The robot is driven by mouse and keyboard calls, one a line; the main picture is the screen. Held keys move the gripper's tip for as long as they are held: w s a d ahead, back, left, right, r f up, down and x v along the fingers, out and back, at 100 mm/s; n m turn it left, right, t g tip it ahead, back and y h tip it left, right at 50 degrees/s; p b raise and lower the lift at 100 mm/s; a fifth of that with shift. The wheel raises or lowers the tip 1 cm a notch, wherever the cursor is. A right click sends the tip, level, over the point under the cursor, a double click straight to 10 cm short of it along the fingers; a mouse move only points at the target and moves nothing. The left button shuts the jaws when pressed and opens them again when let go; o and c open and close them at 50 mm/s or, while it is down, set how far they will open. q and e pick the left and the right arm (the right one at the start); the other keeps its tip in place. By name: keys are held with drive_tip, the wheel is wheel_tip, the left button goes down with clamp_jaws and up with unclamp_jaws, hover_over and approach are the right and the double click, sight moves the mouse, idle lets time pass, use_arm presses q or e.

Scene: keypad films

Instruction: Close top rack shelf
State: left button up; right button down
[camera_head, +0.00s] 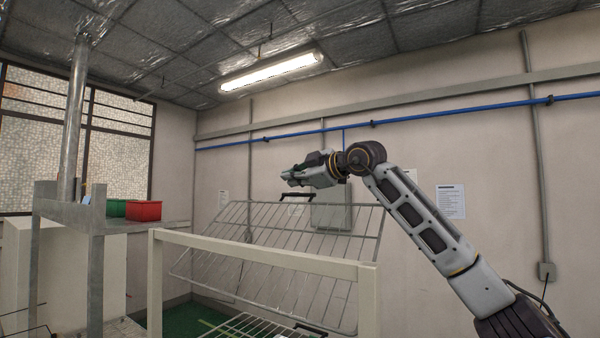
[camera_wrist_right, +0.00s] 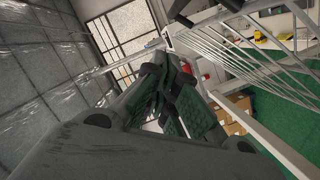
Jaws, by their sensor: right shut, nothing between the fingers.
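The top rack shelf (camera_head: 285,265) is a wire grid in a cream frame (camera_head: 262,254). It is tilted, with its far edge raised above the frame's front bar. A black handle (camera_head: 297,196) sits on its raised edge. In the right wrist view the wire shelf (camera_wrist_right: 246,62) runs across the upper right. My right gripper (camera_head: 290,179) is just above the handle, pointing left, shut and empty. Its fingers (camera_wrist_right: 172,100) also show in the right wrist view. Contact with the handle cannot be told. My left gripper is not in view.
A lower wire shelf (camera_head: 245,327) with a black handle shows at the bottom. A grey metal stand (camera_head: 95,222) on the left holds a red bin (camera_head: 144,210) and a green bin (camera_head: 117,208). The back wall carries a blue pipe (camera_head: 440,116). Green floor (camera_wrist_right: 285,115) lies below.

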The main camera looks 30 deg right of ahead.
sight(300, 202)
drive_tip(key=shift+w+d+f+p, duration=0.35)
drive_tip(key=shift+d+f, duration=0.25)
drive_tip(key=shift+d, duration=0.1)
drive_tip(key=shift+w+d+f+p, duration=0.2)
drive_tip(key=shift+w+d+f, duration=0.1)
drive_tip(key=shift+d+f, duration=0.35)
drive_tip(key=shift+w+d+f, duration=0.1)
drive_tip(key=shift+d+f, duration=0.05)
drive_tip(key=w+d+f+m+b, duration=0.1)
drive_tip(key=d+f+m+b, duration=0.1)
drive_tip(key=f, duration=0.4)
drive_tip(key=w+d+f+m+g+b, duration=0.1)
drive_tip(key=w+d+f+b, duration=0.1)
drive_tip(key=f, duration=0.5)
drive_tip(key=w+d+f+m+y+b, duration=0.1)
drive_tip(key=w+d+f+m+b, duration=0.1)
drive_tip(key=f, duration=0.5)
drive_tip(key=d+b, duration=0.1)
drive_tip(key=d, duration=0.1)
drive_tip(key=shift+d+m, duration=0.3)
drive_tip(key=shift+d, duration=0.05)
drive_tip(key=shift+r, duration=0.15)
